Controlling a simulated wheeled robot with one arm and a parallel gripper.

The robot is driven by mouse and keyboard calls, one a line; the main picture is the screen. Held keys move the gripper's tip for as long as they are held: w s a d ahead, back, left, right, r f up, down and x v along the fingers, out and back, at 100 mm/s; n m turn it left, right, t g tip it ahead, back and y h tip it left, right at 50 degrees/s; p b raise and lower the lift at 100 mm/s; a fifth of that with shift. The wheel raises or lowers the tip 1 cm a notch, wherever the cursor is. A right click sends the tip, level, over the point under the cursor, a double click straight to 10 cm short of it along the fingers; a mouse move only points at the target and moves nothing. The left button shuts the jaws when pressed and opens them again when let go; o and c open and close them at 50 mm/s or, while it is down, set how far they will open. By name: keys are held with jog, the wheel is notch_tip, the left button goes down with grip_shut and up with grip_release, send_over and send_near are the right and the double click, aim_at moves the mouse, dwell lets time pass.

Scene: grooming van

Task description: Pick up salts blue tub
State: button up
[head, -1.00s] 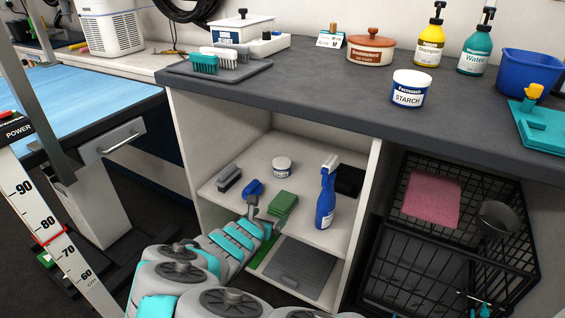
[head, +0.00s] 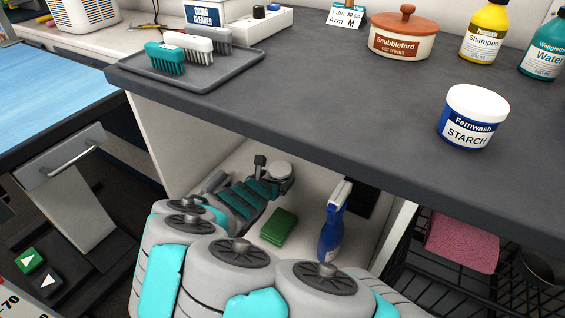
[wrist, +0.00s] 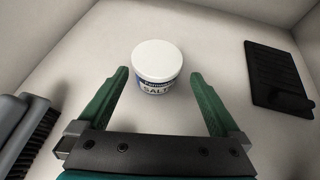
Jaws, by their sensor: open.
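The salts tub (wrist: 155,66) shows in the wrist view with a white lid and a white and blue label that reads partly "SALT". It stands upright on the pale shelf inside the cabinet. My gripper (wrist: 160,76) is open, with its two green fingers spread and pointing towards the tub. The tub sits between and slightly beyond the fingertips, and I see no finger gripping it. In the head view my arm reaches into the cabinet and hides much of this spot.
A dark brush (wrist: 32,140) lies left of my gripper and a black slatted item (wrist: 278,76) lies right. A green block (head: 279,227) and a blue spray bottle (head: 331,228) stand near my arm. The countertop (head: 340,110) overhangs the shelf and holds a starch tub (head: 472,117).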

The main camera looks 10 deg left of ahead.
aim_at(283, 169)
jog(key=shift+w+f, duration=0.2)
jog(key=shift+w, duration=0.75)
jog(key=shift+x, duration=3.4)
jog(key=shift+a, duration=0.1)
jog(key=c, duration=1.2)
jog(key=shift+o, duration=0.2)
